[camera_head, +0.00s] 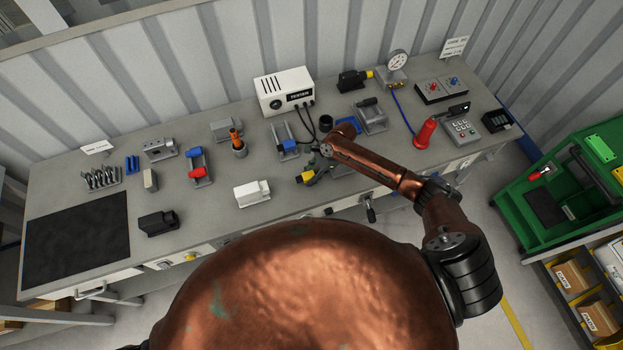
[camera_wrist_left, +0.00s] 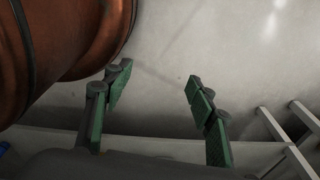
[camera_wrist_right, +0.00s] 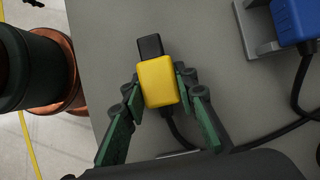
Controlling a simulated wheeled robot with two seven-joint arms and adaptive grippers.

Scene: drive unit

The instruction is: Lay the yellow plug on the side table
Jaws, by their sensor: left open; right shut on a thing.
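The yellow plug (camera_wrist_right: 157,84), with a black nose, is between the fingers of my right gripper (camera_wrist_right: 160,88) in the right wrist view. A black cable trails from it under the fingers. In the head view the plug (camera_head: 308,176) shows near the front edge of the workbench (camera_head: 215,215), beside my right gripper (camera_head: 316,173). I cannot tell if the plug touches the bench. My left gripper (camera_wrist_left: 158,88) is open and empty over pale floor in the left wrist view, and out of the head view. I see no thing that is clearly the side table.
A blue plug (camera_wrist_right: 297,18) sits in a grey holder by the held plug. The white tester (camera_head: 286,92) with black cables stands behind. A white block (camera_head: 252,194) is to the left. A green cart (camera_head: 575,180) with a tray stands right of the bench, across a floor gap.

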